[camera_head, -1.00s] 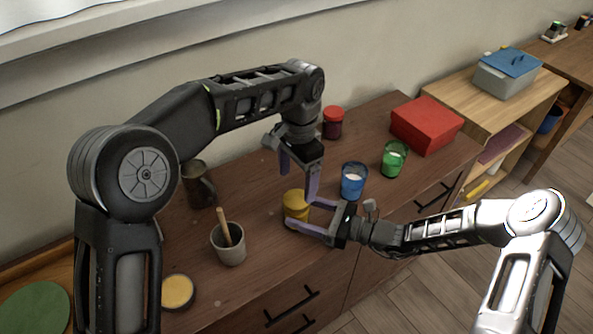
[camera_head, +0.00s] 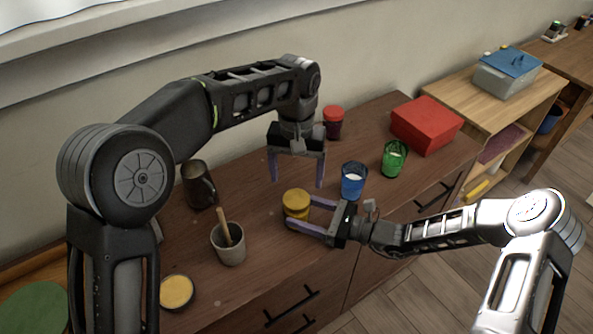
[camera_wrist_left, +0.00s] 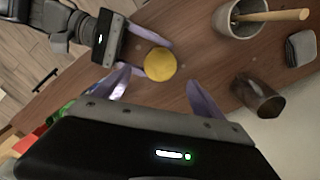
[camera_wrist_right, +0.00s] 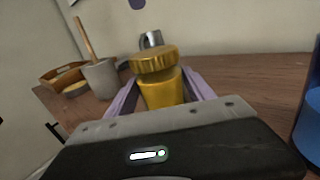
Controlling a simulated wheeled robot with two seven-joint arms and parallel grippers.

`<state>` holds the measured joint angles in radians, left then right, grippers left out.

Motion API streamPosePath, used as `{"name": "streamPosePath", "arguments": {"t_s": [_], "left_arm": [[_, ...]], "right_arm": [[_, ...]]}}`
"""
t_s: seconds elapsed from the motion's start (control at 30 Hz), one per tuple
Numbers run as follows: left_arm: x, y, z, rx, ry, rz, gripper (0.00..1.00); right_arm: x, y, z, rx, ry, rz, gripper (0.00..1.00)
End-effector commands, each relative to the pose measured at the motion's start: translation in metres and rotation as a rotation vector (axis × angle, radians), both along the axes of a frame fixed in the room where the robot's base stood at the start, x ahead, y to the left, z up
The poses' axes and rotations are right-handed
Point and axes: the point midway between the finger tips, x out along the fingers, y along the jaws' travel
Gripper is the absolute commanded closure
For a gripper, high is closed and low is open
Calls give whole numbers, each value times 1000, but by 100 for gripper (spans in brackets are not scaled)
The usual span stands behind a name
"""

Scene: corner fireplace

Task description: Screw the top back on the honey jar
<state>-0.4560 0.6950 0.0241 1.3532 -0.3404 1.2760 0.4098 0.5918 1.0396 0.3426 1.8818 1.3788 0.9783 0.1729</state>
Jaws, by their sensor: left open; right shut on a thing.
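The honey jar (camera_head: 296,212) is a small yellow jar on the brown cabinet top. Its ribbed golden top (camera_wrist_right: 154,60) sits on its mouth and looks slightly tilted in the right wrist view; I cannot tell how tightly it is seated. My right gripper (camera_head: 302,213) is shut on the jar, with a finger on either side of its body below the top. My left gripper (camera_head: 297,184) is open and empty above the jar, fingers pointing down and apart from it. The top shows from above, between the arms, in the left wrist view (camera_wrist_left: 159,64).
A blue glass (camera_head: 354,181) and a green glass (camera_head: 394,159) stand to the right. A red-lidded jar (camera_head: 333,122) and a red box (camera_head: 427,123) are behind. A grey mortar with pestle (camera_head: 228,244), a dark mug (camera_head: 198,185) and a round yellow-topped dish (camera_head: 177,292) lie left.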

Motion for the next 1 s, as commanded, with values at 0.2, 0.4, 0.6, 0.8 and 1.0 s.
{"name": "streamPosePath", "arguments": {"t_s": [0.2,0.4,0.6,0.8,1.0], "left_arm": [[-1,1,-28,2,3,0,20],[-1,1,-57,2,4,0,20],[0,0,-71,1,1,-1,20],[0,0,-73,0,0,-1,20],[0,0,-73,0,0,-1,29]], "right_arm": [[0,0,0,0,0,1,100],[0,0,0,0,0,1,100],[0,0,0,0,0,1,100],[0,0,0,0,0,0,100],[0,0,0,0,0,0,100]]}}
